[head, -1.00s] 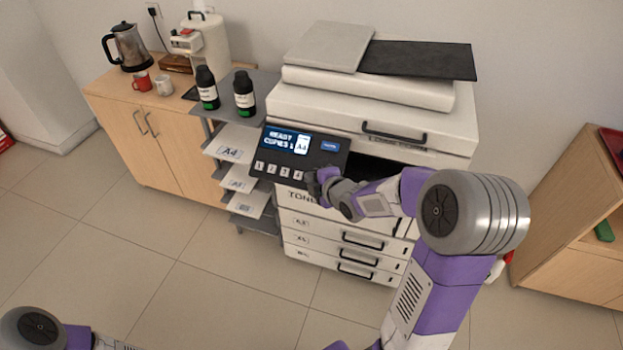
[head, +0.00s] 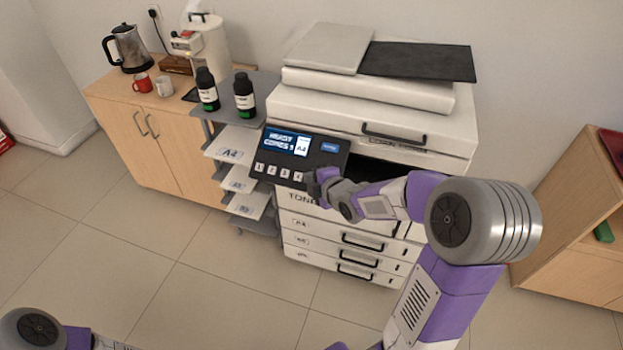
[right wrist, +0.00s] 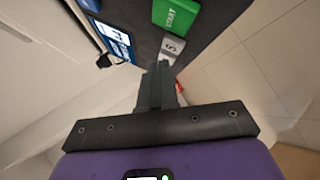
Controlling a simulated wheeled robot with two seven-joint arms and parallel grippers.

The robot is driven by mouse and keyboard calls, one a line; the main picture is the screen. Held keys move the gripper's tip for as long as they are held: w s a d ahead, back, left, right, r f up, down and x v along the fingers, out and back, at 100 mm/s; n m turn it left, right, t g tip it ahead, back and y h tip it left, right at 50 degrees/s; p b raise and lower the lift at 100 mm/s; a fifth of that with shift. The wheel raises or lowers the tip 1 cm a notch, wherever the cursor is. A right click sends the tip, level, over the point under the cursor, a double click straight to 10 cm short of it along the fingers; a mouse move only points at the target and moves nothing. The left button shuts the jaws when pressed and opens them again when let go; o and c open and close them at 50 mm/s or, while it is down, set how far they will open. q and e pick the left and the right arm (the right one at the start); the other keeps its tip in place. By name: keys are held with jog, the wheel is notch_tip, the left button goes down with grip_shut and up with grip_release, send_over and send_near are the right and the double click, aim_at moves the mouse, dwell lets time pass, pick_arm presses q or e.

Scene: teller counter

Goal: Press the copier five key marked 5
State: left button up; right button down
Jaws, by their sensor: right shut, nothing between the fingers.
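The copier (head: 380,118) stands against the wall, with a dark control panel (head: 330,159) on its front left. Keys 1 to 4 show in a row under the lit screen (head: 287,143). The five key is hidden in the head view behind my right gripper (head: 313,182). In the right wrist view the grey key marked 5 (right wrist: 173,46) shows just beyond the tips of my right gripper (right wrist: 158,68), beside the green START key (right wrist: 176,14). The right gripper is shut and empty. I cannot tell whether its tips touch the key. My left gripper is out of view.
Paper trays (head: 233,146) and two dark toner bottles (head: 244,96) are left of the panel. A wooden cabinet (head: 150,135) with a kettle (head: 126,48) and mugs stands further left. A wooden shelf (head: 570,235) is at the right. The floor in front is clear.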

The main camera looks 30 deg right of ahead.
jog(key=r+p, duration=0.1)
jog(key=s+a+r, duration=0.1)
jog(key=a+r+p, duration=0.1)
jog(key=r, duration=0.1)
jog(key=shift+s+r+p, duration=0.1)
jog(key=shift+s+p, duration=0.25)
dwell(0.9)
